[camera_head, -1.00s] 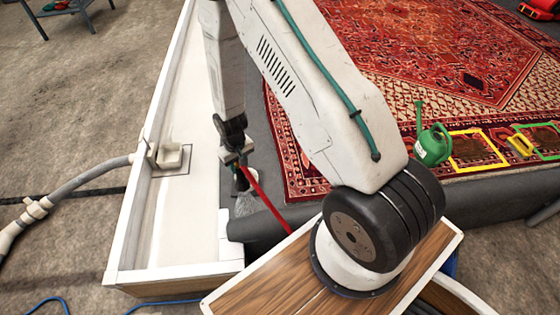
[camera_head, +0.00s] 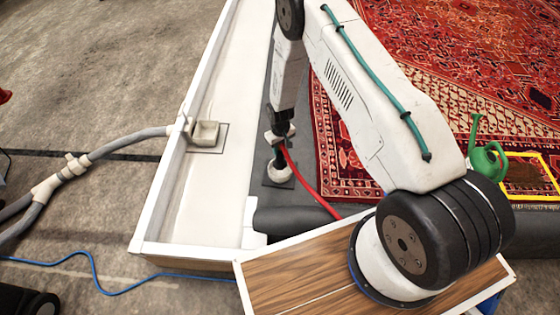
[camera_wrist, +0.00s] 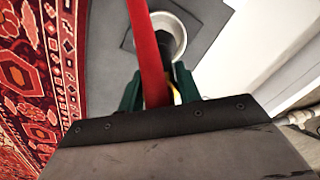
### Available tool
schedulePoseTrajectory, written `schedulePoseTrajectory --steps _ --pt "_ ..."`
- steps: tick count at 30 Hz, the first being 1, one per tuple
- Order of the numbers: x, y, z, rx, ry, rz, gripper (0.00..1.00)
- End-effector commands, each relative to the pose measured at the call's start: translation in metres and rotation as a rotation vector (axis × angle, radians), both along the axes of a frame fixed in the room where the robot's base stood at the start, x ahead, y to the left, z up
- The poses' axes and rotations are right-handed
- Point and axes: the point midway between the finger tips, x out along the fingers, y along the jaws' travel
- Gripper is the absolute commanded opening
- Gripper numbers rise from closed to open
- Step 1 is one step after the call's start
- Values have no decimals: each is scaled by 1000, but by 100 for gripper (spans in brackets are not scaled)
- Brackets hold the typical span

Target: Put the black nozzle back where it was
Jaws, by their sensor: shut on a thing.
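My gripper (camera_head: 279,138) is shut on the black nozzle (camera_head: 282,158), which points down and has a red hose (camera_head: 312,188) running from it. Below it a round pale cup (camera_head: 279,173) sits on a dark square plate on the grey ledge. In the wrist view the green fingers (camera_wrist: 158,92) are on either side of the nozzle (camera_wrist: 166,48), partly hidden behind the red hose (camera_wrist: 148,50). The nozzle's lower end overlaps the white rim of the cup (camera_wrist: 178,28). I cannot tell whether it is inside the cup or just above it.
A white trough (camera_head: 228,110) with a beige drain fitting (camera_head: 205,133) lies left of the ledge. The red patterned rug (camera_head: 440,45) is to the right. A green watering can (camera_head: 486,160) stands near a yellow frame (camera_head: 545,172). A grey hose (camera_head: 120,142) lies on the left floor.

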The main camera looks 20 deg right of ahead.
Motion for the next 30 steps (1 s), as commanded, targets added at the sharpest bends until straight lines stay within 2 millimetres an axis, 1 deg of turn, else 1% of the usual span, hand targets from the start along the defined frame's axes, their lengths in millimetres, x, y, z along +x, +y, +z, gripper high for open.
schedulePoseTrajectory --steps 1,2,8,12,15,26,27,28,29,30 --pt "0 0 -8 0 1 0 11" --pt "0 0 -12 0 1 0 11" --pt "-1 0 -26 0 1 -1 11" --pt "-1 0 -47 0 1 -1 11" --pt "0 0 -58 0 0 -1 11" --pt "0 0 -62 0 -1 -1 11" --pt "0 0 -62 0 -1 -1 42" --pt "0 0 -62 0 -1 -1 50" --pt "0 0 -62 0 -1 -1 56" --pt "0 0 -62 0 0 -1 56"
